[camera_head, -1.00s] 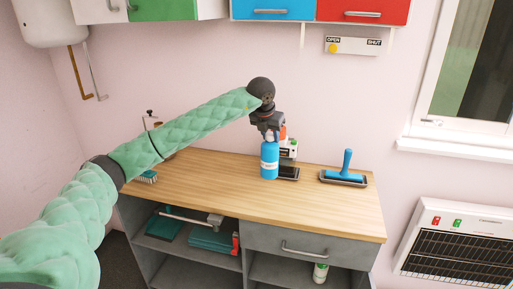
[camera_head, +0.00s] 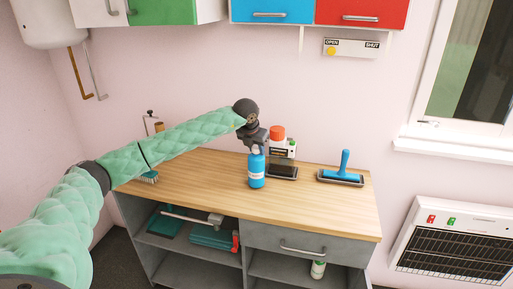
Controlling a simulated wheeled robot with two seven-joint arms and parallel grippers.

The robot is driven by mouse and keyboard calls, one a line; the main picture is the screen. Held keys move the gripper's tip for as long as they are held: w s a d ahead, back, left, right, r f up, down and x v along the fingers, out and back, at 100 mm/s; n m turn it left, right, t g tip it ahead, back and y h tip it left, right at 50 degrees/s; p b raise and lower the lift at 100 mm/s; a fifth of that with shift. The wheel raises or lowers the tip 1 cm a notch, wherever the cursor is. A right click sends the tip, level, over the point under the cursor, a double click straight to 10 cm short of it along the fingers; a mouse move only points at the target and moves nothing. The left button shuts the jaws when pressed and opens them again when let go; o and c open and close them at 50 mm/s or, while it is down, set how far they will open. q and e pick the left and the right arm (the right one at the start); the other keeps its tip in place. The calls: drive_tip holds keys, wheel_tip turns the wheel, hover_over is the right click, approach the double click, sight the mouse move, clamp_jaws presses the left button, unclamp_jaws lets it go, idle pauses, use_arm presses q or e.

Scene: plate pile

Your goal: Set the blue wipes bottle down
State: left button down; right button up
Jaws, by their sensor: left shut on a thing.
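The blue wipes bottle (camera_head: 257,172) is upright over the wooden worktop (camera_head: 200,190), near its middle. My left gripper (camera_head: 256,148) is shut on the top of the bottle, with the arm reaching in from the left. The bottle's base appears at or just above the wood; I cannot tell whether it touches. My right gripper is not in view.
Behind and right of the bottle is a dark tray (camera_head: 284,171) with an orange-topped item (camera_head: 278,133). A brush (camera_head: 149,177) is at the left. The front right worktop is clear.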

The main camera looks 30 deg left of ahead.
use_arm(q)
drive_tip(key=shift+f, duration=0.35)
drive_tip(key=shift+f, duration=0.1)
drive_tip(key=c, duration=1)
unclamp_jaws()
